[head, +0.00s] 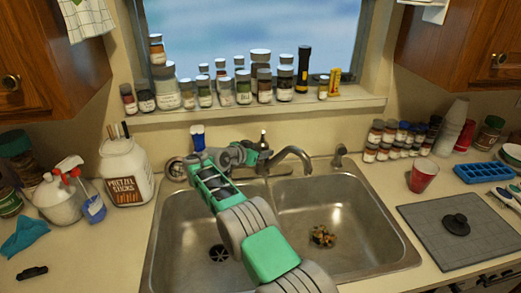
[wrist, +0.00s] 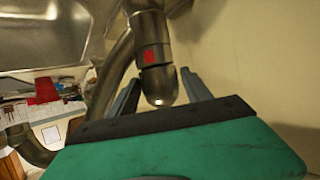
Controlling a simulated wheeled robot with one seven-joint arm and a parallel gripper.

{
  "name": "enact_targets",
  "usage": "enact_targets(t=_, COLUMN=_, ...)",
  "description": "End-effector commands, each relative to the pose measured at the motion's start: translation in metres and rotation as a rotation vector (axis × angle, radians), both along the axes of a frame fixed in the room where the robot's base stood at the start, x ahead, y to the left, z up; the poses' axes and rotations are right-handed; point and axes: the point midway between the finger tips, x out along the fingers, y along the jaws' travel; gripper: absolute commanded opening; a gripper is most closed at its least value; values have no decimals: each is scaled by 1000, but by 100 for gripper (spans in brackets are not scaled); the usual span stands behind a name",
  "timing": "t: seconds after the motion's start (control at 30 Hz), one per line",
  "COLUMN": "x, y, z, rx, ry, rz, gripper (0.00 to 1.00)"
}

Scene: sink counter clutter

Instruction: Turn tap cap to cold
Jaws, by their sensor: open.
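The metal tap spout (head: 290,153) rises behind the double sink and curves to the right over it. In the wrist view the tap's cylindrical body with its rounded cap (wrist: 158,85) shows close up. A red mark (wrist: 149,57) is on the metal, above the rounded end. My gripper (wrist: 163,84) is open, with one grey finger on each side of the cap. I cannot tell whether the fingers touch it. In the head view my gripper (head: 258,153) is at the tap's base, and my arm hides part of it.
The metal sink (head: 375,225) lies below my arm, with food scraps (head: 322,236) in its right bowl. Several jars (head: 243,90) line the windowsill behind the tap. A pretzel jar (head: 127,172) stands left of the sink, and a red cup (head: 423,175) stands right of it.

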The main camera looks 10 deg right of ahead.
Motion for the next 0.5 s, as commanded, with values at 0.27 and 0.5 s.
enact_targets(t=0.27, x=0, y=0, z=0, rx=0, ry=0, rz=-1, gripper=38)
enact_targets(t=0.5, x=0, y=0, z=0, rx=0, ry=1, rz=-1, gripper=18)
